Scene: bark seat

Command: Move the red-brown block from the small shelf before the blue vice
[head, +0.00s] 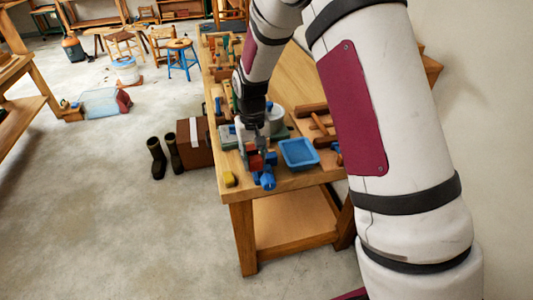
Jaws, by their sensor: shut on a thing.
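My gripper (258,154) is over the near left end of the wooden workbench (288,180), its fingers pointing down. It is shut on the small red-brown block (256,163). The blue vice (267,181) is at the bench's near edge, just below the block in the picture. The block looks very close to the vice; I cannot tell whether they touch, or whether the block rests on the bench. The fingers and nearby blue parts partly hide the block. I cannot make out the small shelf for certain.
A blue tray (298,153) lies right of my gripper. A yellow block (229,179) sits at the bench's near left corner. Wooden pieces and tools crowd the bench behind. Boots (157,158) and a brown box (195,144) stand on the floor left of the bench.

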